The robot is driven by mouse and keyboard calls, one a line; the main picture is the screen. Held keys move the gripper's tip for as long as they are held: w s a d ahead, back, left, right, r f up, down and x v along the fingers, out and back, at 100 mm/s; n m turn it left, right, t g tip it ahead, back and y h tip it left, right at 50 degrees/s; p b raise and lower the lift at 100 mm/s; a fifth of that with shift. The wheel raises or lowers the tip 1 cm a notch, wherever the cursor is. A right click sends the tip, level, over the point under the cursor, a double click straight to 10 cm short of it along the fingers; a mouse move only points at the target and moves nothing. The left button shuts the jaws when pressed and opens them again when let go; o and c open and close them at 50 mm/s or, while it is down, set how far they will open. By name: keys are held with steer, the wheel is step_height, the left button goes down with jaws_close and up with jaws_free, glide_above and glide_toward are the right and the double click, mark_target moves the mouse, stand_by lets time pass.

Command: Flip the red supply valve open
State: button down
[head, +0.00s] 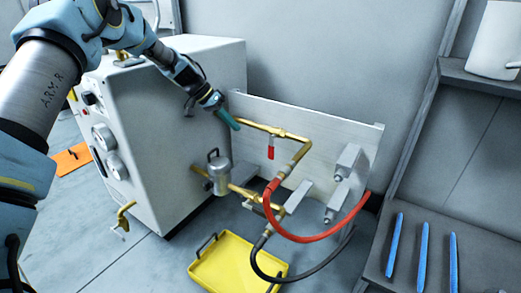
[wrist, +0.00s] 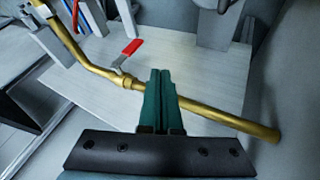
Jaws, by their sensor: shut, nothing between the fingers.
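The red supply valve handle (head: 271,153) hangs downward from the upper brass pipe (head: 258,127) in the head view, across the pipe's line. In the wrist view the red handle (wrist: 132,47) sits on a short grey lever that rises from the brass pipe (wrist: 205,113). My gripper (head: 231,122) is at the left end of that pipe, left of and a little above the handle. In the wrist view my gripper's green fingers (wrist: 161,75) are closed together with nothing between them. They lie over the pipe, to the right of the handle and apart from it.
A pale panel (head: 340,130) backs the pipes. A white machine (head: 150,120) stands left. A grey canister (head: 219,172), red hose (head: 320,237) and black hose (head: 262,265) are below. A yellow tray (head: 222,262) lies on the floor. A shelf with blue strips (head: 422,255) is right.

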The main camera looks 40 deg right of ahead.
mark_target(271, 152)
steer(key=shift+f, duration=0.1)
steer(key=s+d+f+b, duration=0.4)
steer(key=s+d+f, duration=0.1)
steer(key=s+f, duration=0.2)
steer(key=shift+s+d+f, duration=0.2)
steer(key=shift+d+f, duration=0.2)
